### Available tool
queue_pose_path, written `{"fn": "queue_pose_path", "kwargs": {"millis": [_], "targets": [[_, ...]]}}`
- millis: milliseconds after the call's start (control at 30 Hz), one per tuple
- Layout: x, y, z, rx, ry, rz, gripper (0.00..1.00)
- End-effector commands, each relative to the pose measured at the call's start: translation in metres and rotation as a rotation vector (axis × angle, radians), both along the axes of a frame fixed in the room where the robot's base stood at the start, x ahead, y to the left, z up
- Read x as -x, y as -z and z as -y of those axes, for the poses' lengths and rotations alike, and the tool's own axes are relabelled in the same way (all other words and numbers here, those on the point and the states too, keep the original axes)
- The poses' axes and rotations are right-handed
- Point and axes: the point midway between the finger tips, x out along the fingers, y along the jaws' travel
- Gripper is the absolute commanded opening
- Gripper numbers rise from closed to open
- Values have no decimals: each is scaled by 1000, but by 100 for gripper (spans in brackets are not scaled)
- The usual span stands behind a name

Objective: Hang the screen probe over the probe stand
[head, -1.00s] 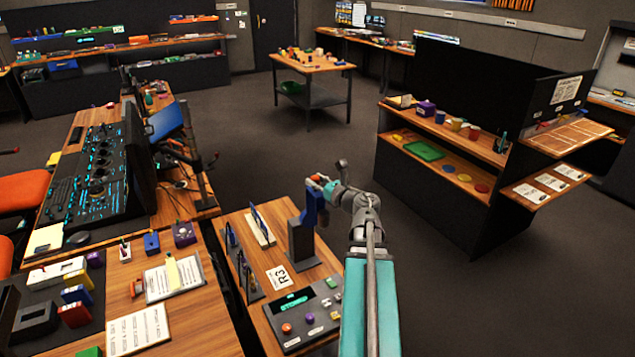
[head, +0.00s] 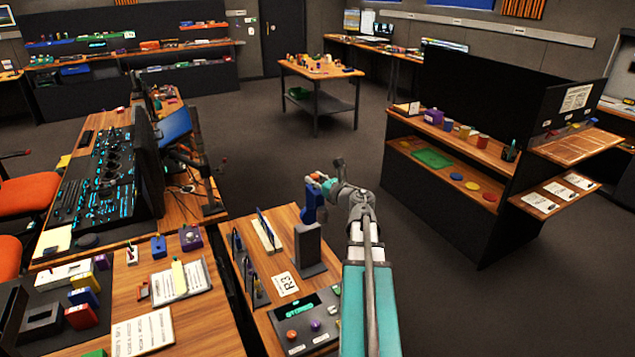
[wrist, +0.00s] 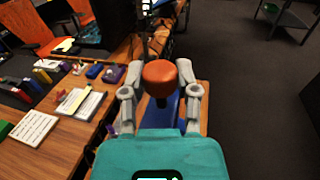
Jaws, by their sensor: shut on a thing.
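The screen probe (head: 313,204) is a blue body with an orange rounded top. My gripper (head: 325,183) is shut on it near the top. In the wrist view the orange knob (wrist: 160,77) sits between the two fingers of my gripper (wrist: 160,92), with part of the blue body (wrist: 163,112) below. The probe stand (head: 308,246) looks to be the dark grey upright block on the wooden side table. The probe's lower end shows just above the block's top edge in the head view. I cannot tell whether they touch. The stand is hidden in the wrist view.
A grey button panel (head: 304,322) and a white R3 label (head: 286,283) lie in front of the stand. A console desk (head: 180,290) is farther left. Open floor (head: 430,290) lies to the right.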

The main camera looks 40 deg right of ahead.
Motion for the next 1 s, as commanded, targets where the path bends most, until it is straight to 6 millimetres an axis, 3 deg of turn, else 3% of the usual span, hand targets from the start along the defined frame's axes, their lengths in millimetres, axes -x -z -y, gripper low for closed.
{"fn": "queue_pose_path", "kwargs": {"millis": [1000], "targets": [[-57, 0, 13, -1, -3, 1, 0]]}}
